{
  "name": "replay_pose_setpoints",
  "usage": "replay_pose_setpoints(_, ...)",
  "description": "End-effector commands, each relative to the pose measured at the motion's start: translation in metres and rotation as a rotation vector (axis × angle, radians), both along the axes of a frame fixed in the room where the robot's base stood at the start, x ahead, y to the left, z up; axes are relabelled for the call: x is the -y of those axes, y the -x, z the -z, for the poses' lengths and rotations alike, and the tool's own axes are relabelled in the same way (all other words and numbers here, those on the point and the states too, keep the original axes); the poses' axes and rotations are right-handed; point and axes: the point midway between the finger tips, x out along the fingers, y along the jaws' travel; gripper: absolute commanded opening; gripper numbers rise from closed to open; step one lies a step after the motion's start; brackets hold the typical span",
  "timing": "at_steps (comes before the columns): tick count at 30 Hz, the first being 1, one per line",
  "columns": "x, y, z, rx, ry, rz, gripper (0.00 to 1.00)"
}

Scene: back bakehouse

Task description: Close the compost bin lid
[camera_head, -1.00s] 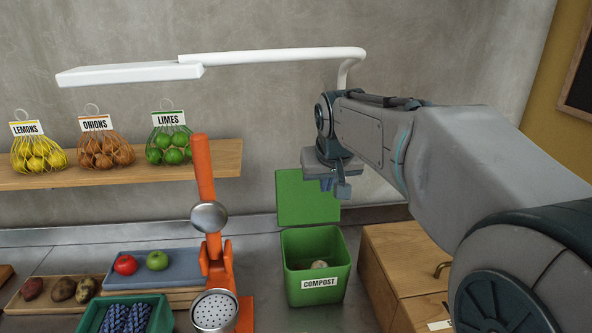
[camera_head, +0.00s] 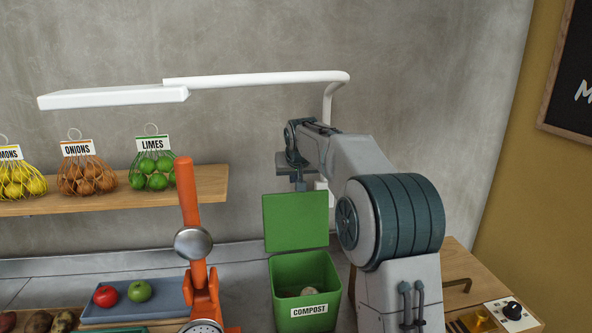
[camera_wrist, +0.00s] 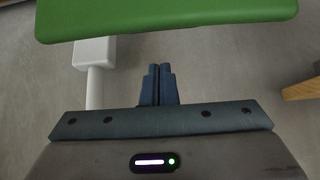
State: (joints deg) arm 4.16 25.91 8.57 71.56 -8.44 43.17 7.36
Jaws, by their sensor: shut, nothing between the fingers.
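The green compost bin (camera_head: 305,312) stands on the counter with a pale scrap inside and a COMPOST label on its front. Its green lid (camera_head: 295,222) is open, standing upright at the back of the bin. My gripper (camera_head: 300,186) is above the lid's top edge and looks to be near or behind it; the exact gap is unclear. In the wrist view the shut, empty fingers (camera_wrist: 157,70) point toward the lid (camera_wrist: 165,14), which spans the top of the picture.
An orange citrus press (camera_head: 192,225) stands left of the bin. A white lamp (camera_head: 115,96) reaches over the scene, its post close behind my arm. A wooden shelf (camera_head: 120,198) holds net bags of fruit and onions. A wooden box (camera_head: 462,270) is at the right.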

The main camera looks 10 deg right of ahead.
Motion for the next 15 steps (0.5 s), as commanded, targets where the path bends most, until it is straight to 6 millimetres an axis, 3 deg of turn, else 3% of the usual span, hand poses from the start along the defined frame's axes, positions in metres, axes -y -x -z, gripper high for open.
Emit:
replay_pose_setpoints(6, 0.0, -0.029, 0.034, -0.002, 0.0, -0.001, 0.0)
replay_pose_setpoints(15, 0.0, 0.004, 0.031, 0.002, 0.001, -0.001, 0.0)
